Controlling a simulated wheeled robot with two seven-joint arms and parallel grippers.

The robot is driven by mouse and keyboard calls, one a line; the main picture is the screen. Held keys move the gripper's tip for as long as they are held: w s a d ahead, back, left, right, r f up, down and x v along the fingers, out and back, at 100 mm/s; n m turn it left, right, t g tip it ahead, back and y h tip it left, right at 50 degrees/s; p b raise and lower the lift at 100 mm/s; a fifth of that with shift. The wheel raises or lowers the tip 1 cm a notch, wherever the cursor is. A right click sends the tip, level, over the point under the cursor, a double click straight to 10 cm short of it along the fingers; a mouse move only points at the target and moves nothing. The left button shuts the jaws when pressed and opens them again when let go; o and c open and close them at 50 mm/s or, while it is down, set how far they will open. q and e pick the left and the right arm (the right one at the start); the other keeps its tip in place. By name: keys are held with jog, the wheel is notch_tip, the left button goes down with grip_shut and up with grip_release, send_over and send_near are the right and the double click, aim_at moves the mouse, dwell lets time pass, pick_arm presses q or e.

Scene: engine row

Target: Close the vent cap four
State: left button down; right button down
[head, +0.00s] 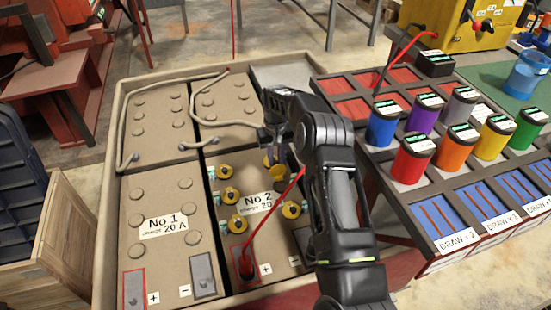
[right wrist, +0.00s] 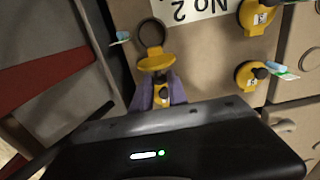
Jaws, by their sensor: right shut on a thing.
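The No 2 battery box (head: 213,165) has yellow vent caps in two columns around its label. My right gripper (head: 271,158) reaches down to the far cap of the right column. In the right wrist view, its purple fingers (right wrist: 160,92) are shut on the yellow vent cap (right wrist: 155,62). A dark open ring (right wrist: 152,35) shows just beyond this cap, so its lid looks raised. I cannot read the number on it. Two other yellow caps, one upper (right wrist: 257,17) and one lower (right wrist: 250,75), sit to the right. My left gripper is not in view.
The No 1 box (head: 163,187) is at the left. A rack (head: 455,190) with several coloured cans stands to the right. A raised tray rim (head: 112,150) surrounds the boxes.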

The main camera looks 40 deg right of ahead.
aim_at(278, 168)
jog(key=shift+s, duration=0.15)
dwell(0.3)
jog(key=shift+s+a+r+t+b, duration=0.15)
jog(key=shift+s+t+b, duration=0.2)
jog(key=shift+t, duration=0.35)
jog(key=shift+s+a+t+h+b, duration=0.1)
jog(key=shift+s+t+h+b, duration=0.2)
jog(key=shift+t+h+b, duration=0.15)
jog(key=s+t+b, duration=0.1)
jog(key=b, duration=0.1)
jog(key=s+t+h+b, duration=0.1)
jog(key=t+b, duration=0.1)
jog(key=b, duration=0.1)
jog(key=shift+a+f+t, duration=0.2)
jog(key=shift+a+t, duration=0.05)
jog(key=shift+a, duration=0.15)
jog(key=shift+s+r+t+b, duration=0.2)
jog(key=shift+s+t+b, duration=0.15)
jog(key=shift+b, duration=0.4)
jog(key=c, duration=1.3)
grip_release()
jog(key=shift+r, duration=0.15)
